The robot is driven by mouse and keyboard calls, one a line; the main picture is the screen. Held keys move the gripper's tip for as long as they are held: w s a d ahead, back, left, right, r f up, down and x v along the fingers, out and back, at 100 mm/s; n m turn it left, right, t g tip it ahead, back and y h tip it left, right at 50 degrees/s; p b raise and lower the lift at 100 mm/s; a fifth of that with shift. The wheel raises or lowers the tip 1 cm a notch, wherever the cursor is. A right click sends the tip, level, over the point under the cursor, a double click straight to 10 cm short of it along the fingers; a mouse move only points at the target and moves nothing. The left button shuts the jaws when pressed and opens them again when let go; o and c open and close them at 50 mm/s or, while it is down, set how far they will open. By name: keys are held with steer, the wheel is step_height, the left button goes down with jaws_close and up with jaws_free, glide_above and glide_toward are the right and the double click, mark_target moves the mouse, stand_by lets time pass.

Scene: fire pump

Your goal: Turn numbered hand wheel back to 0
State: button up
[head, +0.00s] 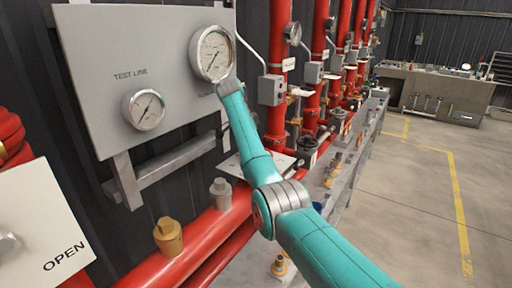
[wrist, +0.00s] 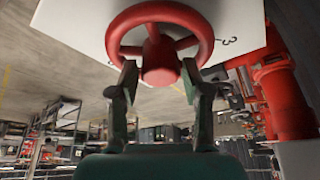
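The red hand wheel (wrist: 160,14) fills the top of the wrist view, with a round hub (wrist: 160,62) and spokes. Behind it is a white plate (wrist: 80,18) with a sideways "3" printed to the right of the wheel. The 0 mark and any pointer are not visible. My gripper (wrist: 159,73) is at the wheel's near side, its fingers apart on either side of the hub. The fingertips overlap the lower rim in the picture; I cannot tell whether they touch it. The head view shows neither the gripper nor this wheel clearly.
A grey panel (head: 95,60) with two gauges stands left of my arm. Red pipes (head: 185,245) with brass fittings run below it. An "OPEN" plate (head: 40,225) is at the far left. The floor (head: 420,200) at the right is clear. Red pipework (wrist: 280,95) stands right in the wrist view.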

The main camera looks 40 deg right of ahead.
stand_by(0.3)
steer(key=n+t, duration=0.2)
steer(key=n, duration=0.4)
steer(key=shift+s, duration=0.15)
steer(key=n+t, duration=0.1)
steer(key=n, duration=0.2)
steer(key=n+t+y, duration=0.1)
steer(key=n, duration=0.1)
steer(key=shift+s+d+n, duration=0.1)
steer(key=shift+d+n, duration=0.05)
steer(key=shift+n, duration=0.25)
steer(key=n+t+y, duration=0.1)
steer(key=n, duration=0.3)
steer(key=shift+y, duration=0.3)
steer(key=shift+d+n+t, duration=0.1)
steer(key=shift+n+t, duration=0.2)
steer(key=shift+n, duration=0.6)
steer(key=n+y, duration=0.1)
steer(key=n, duration=0.2)
steer(key=n+y, duration=0.2)
steer(key=n, duration=0.1)
